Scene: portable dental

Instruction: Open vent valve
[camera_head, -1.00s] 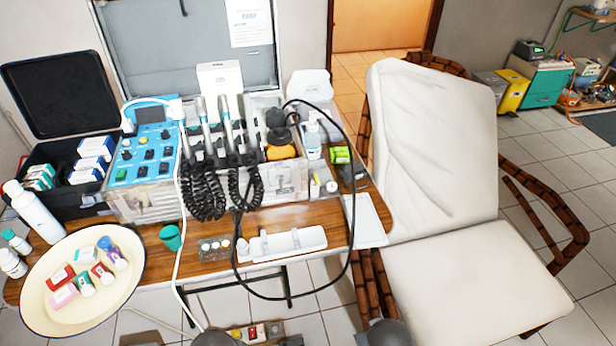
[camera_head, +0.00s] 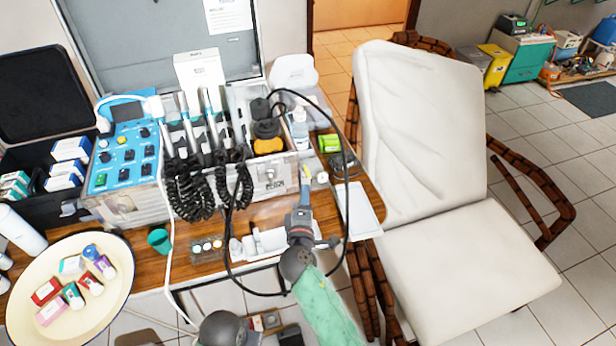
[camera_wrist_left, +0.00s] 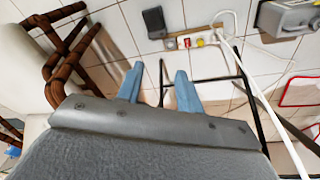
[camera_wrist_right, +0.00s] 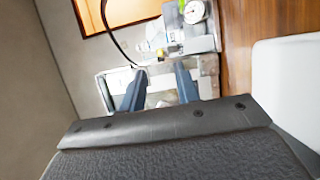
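My right gripper (camera_head: 306,188) reaches over the front of the wooden table, close to the right front corner of the metal dental case (camera_head: 262,182). Its blue fingers (camera_wrist_right: 161,88) are apart and empty in the right wrist view. A round white gauge (camera_wrist_right: 195,12) shows just beyond them, among small fittings; it also shows in the head view (camera_head: 322,177), right of the fingers. I cannot pick out the vent valve with certainty; the gripper partly covers that area. My left gripper (camera_wrist_left: 158,85) is open and empty, facing the floor below the table; its fingers are outside the head view.
A black hose (camera_head: 347,215) loops over the table's front. A white tray (camera_head: 262,243) lies under my right gripper, and a flat white tray (camera_head: 359,212) is to its right. A green cup (camera_head: 159,241) and cream basin (camera_head: 120,300) stand left. The dental chair (camera_head: 440,250) is close on the right.

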